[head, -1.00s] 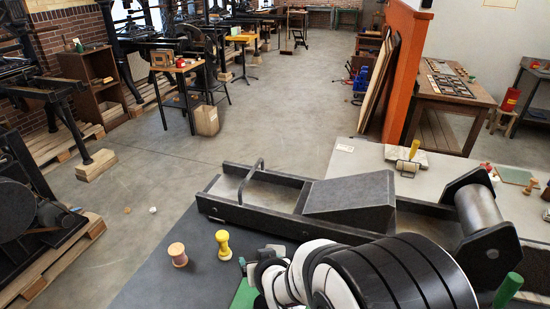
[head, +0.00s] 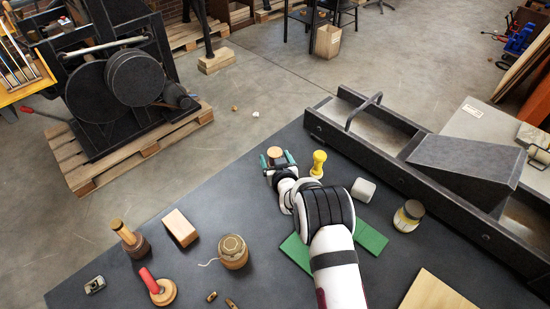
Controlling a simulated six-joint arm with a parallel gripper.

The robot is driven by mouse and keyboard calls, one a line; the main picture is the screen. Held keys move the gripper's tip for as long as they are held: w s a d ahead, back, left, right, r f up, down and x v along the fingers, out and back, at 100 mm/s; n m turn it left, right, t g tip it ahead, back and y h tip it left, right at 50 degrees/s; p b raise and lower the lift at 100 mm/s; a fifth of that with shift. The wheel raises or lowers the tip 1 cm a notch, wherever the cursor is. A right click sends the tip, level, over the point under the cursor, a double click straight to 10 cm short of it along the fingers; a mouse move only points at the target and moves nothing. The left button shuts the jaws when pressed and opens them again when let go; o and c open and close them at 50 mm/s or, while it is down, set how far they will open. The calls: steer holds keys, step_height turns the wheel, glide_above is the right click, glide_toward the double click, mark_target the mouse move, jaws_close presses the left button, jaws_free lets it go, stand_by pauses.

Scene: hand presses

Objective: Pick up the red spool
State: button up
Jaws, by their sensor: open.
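A wooden-ended spool (head: 275,152) stands near the far edge of the dark table; now only its pale tan top shows. In the earlier head view its middle looks pinkish red. My gripper (head: 277,158) has its teal-tipped fingers apart, one on each side of the spool as seen from here. The rest of the spool is hidden by the gripper, and I cannot tell whether the fingers touch it. A yellow spool (head: 318,163) stands upright just right of the gripper.
A twine ball (head: 233,251), wooden block (head: 180,228) and red-handled tool (head: 150,281) are left. A black press bed (head: 400,150) borders the right.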

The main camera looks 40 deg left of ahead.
steer(key=shift+w+a+f, duration=0.2)
steer(key=shift+w+a, duration=0.1)
steer(key=shift+a, duration=0.15)
jaws_close()
